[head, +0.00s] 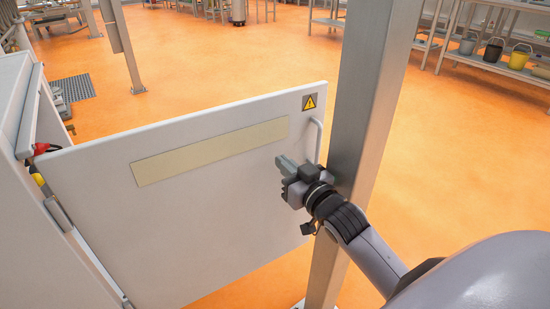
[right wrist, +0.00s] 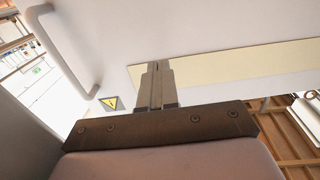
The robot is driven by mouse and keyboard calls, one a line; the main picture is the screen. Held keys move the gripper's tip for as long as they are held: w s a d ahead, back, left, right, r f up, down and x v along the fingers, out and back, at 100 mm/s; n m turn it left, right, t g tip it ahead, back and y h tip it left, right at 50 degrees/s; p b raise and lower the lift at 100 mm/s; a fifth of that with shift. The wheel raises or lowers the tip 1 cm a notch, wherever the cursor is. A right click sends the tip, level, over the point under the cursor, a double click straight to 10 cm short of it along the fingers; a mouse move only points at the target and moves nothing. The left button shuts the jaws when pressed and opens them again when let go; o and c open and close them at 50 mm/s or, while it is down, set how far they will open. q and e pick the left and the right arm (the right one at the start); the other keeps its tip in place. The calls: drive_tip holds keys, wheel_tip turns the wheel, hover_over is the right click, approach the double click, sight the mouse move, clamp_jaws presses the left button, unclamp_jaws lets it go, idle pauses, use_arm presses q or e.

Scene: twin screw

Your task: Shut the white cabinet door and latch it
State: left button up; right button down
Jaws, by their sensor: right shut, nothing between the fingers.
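The white cabinet door (head: 210,200) stands open, swung out to the right from the cabinet (head: 30,220) at the left. It carries a beige strip (head: 210,150), a yellow warning sign (head: 310,102) and a light bar handle (head: 318,140) near its free edge. My right gripper (head: 283,163) is shut and empty in front of the door's face, left of the handle. In the right wrist view its closed fingers (right wrist: 157,75) point at the door, over the strip's edge; I cannot tell if they touch. The handle (right wrist: 60,45) is at upper left there. The left gripper is out of view.
A grey metal post (head: 360,120) stands close by the door's free edge, right beside my right arm. Shelves with buckets (head: 490,52) stand at the far right. The orange floor (head: 220,70) behind the door is mostly open.

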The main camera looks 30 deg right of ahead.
sight(268, 148)
drive_tip(key=shift+w+b, duration=0.55)
drive_tip(key=shift+w, duration=1.75)
